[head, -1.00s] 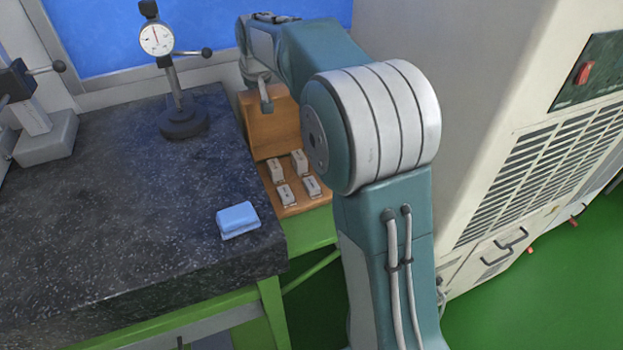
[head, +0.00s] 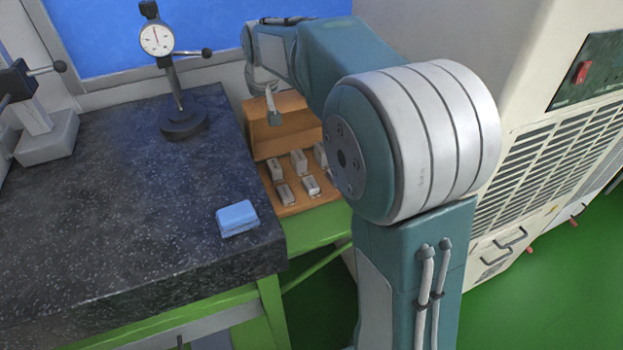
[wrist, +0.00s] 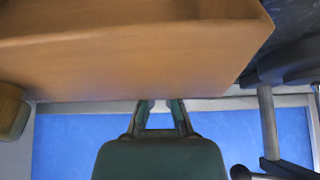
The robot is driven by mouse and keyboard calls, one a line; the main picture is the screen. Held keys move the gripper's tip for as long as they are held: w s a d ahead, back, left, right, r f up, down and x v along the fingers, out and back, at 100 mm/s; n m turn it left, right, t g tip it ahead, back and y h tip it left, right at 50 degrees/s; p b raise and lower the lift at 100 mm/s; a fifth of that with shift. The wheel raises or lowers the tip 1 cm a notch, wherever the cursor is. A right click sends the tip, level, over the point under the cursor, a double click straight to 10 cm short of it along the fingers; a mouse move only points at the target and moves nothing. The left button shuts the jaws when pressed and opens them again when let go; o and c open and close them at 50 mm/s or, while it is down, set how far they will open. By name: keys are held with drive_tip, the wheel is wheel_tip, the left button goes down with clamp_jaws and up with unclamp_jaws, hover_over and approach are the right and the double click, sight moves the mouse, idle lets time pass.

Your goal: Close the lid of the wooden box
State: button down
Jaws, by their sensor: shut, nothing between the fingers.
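The wooden box (head: 293,207) stands open beyond the dark slab in the head view, with several small pale blocks (head: 311,185) inside. Its lid (head: 262,143) stands raised at the back of the box. My gripper (head: 274,118) is shut and empty, in front of the lid's upper part in the head view. In the wrist view a broad wooden face of the lid (wrist: 120,55) fills the top. My gripper (wrist: 160,103) reaches its edge there, and the lid may hide the tips. I cannot tell whether they touch.
A dark granite slab (head: 110,230) lies left of the box, bearing a dial gauge stand (head: 183,122) and a blue block (head: 237,218). A large cream cabinet (head: 545,140) stands to the right. My arm hides the box's right side.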

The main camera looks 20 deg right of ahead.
drive_tip(key=shift+s+f, duration=1.45)
drive_tip(key=shift+s, duration=0.8)
drive_tip(key=shift+g, duration=0.3)
drive_tip(key=r, duration=0.8)
drive_tip(key=shift+w+r, duration=0.25)
drive_tip(key=shift+w, duration=0.1)
drive_tip(key=shift+r, duration=0.5)
